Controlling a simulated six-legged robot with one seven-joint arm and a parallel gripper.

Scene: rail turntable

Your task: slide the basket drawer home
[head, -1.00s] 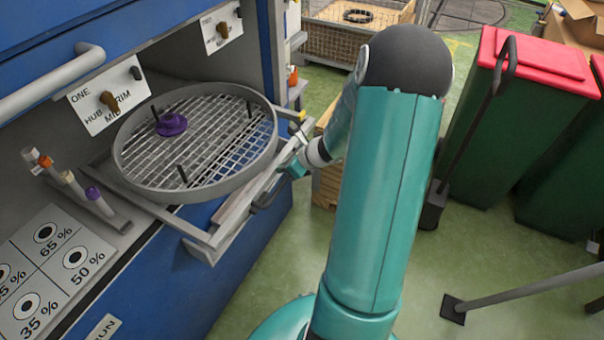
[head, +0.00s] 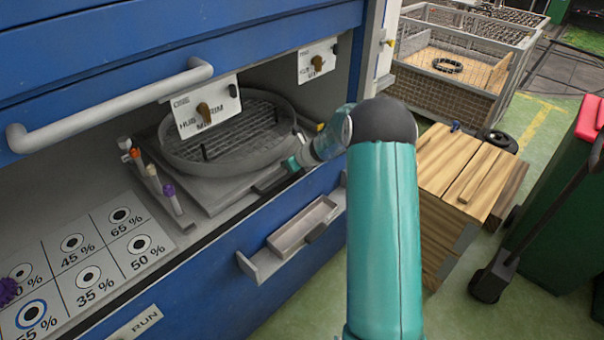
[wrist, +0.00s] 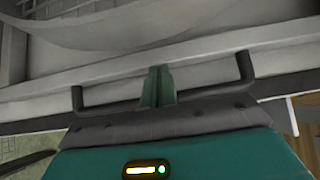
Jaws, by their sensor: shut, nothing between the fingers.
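The basket drawer carries a round grey basket (head: 230,140) with a mesh floor. In the head view it sits inside the bay of the blue cabinet, its grey front (head: 225,200) close to the bay's front edge. Whether it is fully seated cannot be told. My gripper (head: 292,164) is at the front right of the drawer. In the wrist view its green fingertips (wrist: 157,86) are together and empty, against or very near the drawer's front rail (wrist: 205,50). They lie between the two posts of the dark handle (wrist: 244,68). Hanging signs partly hide the basket.
Hanging signs (head: 207,105) and a long grey bar handle (head: 110,105) overhang the bay. A small open tray (head: 303,226) juts from the cabinet below. Left are a percentage board (head: 85,255) and a rack of coloured-capped tubes (head: 150,180). A wooden crate (head: 450,200) stands right.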

